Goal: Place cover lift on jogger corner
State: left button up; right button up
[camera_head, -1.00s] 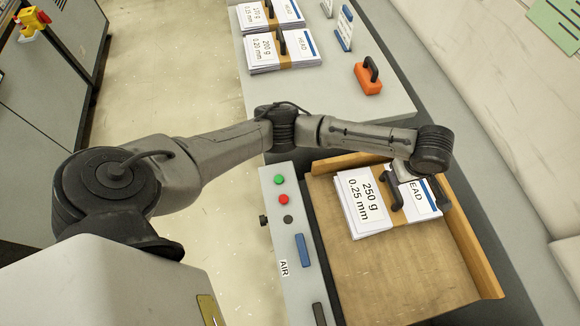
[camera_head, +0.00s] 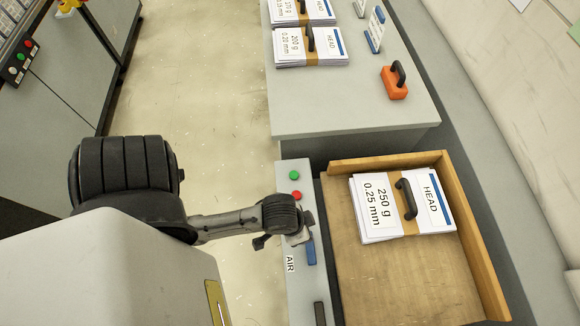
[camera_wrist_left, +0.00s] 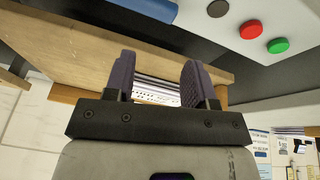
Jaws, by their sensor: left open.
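The cover lift (camera_head: 375,213) is a white paper stack marked 250 g, 0.25 mm and HEAD, with a brown band and a black handle (camera_head: 406,198). It lies flat in the jogger tray (camera_head: 400,285), at the corner between the raised back wall (camera_head: 385,162) and right wall (camera_head: 470,230). My left gripper (camera_head: 285,240) is over the AIR control panel, left of the tray and apart from the stack. In the left wrist view its fingers (camera_wrist_left: 158,80) are open and empty, with paper edges visible beyond them. My right gripper is not in view.
The control panel (camera_head: 297,270) has green and red buttons and a blue part. Behind the tray, a grey table (camera_head: 350,110) carries other banded stacks (camera_head: 330,48) and an orange block with a black handle (camera_head: 395,88). The tray's front area is bare.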

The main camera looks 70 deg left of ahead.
pick_arm(q)
jog(key=shift+m+y, duration=0.5)
jog(key=shift+m, duration=0.2)
jog(key=shift+s+a+r, duration=0.1)
jog(key=shift+s+a, duration=0.6)
jog(key=shift+s, duration=0.25)
jog(key=shift+s+a+r, duration=0.1)
jog(key=shift+s+a, duration=0.6)
jog(key=shift+s, duration=0.25)
